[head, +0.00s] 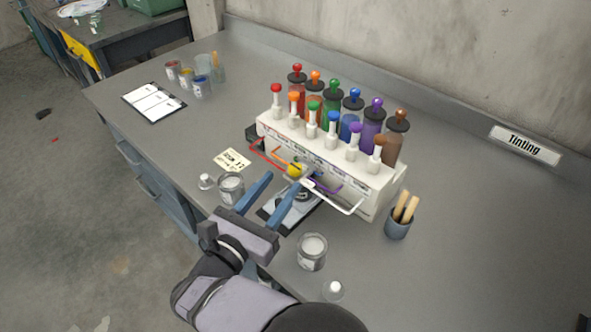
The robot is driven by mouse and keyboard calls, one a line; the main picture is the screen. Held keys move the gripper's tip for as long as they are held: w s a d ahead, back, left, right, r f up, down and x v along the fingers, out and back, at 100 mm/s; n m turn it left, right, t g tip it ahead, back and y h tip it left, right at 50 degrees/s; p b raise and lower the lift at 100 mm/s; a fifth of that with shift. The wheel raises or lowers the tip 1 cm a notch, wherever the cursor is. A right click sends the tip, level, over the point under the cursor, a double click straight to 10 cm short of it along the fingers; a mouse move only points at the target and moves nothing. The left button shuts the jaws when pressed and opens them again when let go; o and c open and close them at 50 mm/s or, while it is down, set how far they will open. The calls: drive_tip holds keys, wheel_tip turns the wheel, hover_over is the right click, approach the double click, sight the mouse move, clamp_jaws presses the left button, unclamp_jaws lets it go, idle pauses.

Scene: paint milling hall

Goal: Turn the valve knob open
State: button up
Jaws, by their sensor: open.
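A pale tinting dispenser (350,178) stands on the grey bench, with coloured taps along its top and thin coloured spouts at its front. A small round yellow knob (294,170) sits at the dispenser's front, among the spouts. I cannot tell from its look alone whether it is the valve knob. My gripper (287,180) reaches in from below, its two blue fingers apart and empty. The fingertips are close to the yellow knob; whether they touch it I cannot tell. A dark plate with a pale top (278,216) shows partly below the fingers.
A cup of wooden sticks (398,223) stands at the dispenser's right end. A note card (231,160) and clipboard (154,101) lie left.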

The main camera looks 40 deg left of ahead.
sight(292, 172)
drive_tip(key=shift+p+x, duration=0.85)
drive_tip(key=shift+x, duration=2.85)
clamp_jaws()
